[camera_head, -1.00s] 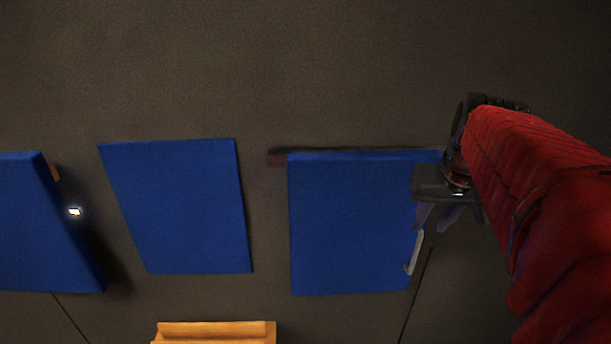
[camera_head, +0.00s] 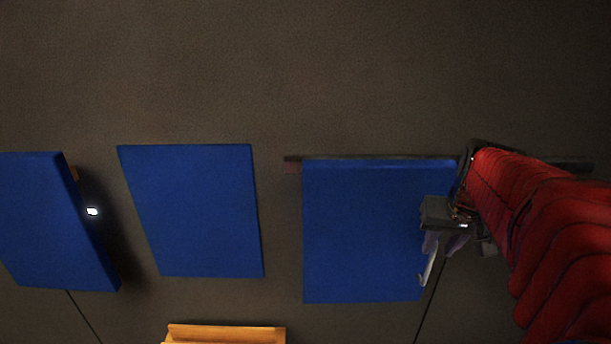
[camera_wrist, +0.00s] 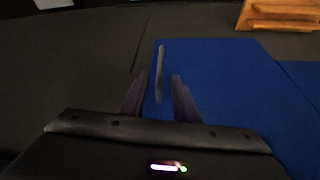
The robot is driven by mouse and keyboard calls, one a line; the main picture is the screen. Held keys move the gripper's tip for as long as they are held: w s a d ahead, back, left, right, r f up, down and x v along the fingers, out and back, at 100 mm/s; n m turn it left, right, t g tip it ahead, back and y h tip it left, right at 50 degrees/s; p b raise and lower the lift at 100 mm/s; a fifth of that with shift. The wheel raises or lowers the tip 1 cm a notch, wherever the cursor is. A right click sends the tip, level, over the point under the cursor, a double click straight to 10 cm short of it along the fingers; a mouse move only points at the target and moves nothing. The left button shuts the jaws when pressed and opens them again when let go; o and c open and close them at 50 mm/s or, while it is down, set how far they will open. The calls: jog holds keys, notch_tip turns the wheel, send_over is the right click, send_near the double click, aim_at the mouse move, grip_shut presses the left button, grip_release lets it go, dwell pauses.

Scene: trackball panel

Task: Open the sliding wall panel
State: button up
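The sliding panel is a blue rectangle (camera_head: 355,230) under a dark horizontal rail on the right side of the wall. It also fills the right part of the wrist view (camera_wrist: 225,85). A thin grey upright handle (camera_head: 430,268) stands near its right edge. My gripper (camera_head: 442,243) is at the upper part of the handle in the head view. In the wrist view my gripper (camera_wrist: 155,90) is open, with one finger on each side of the handle (camera_wrist: 159,75). The fingers look apart from the handle. The far part of the rail behind my arm is partly hidden.
Two other blue panels (camera_head: 195,210) (camera_head: 50,220) are on the left, the leftmost with a small bright light (camera_head: 92,211) beside it. A wooden object (camera_head: 225,333) is at the bottom. The rail (camera_head: 575,165) runs on to the right past my arm over bare wall.

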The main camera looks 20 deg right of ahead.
aim_at(432, 256)
jog(key=x, duration=0.7)
jog(key=shift+w+f, duration=0.1)
jog(key=shift+f, duration=0.05)
jog(key=shift+c, duration=0.5)
grip_shut()
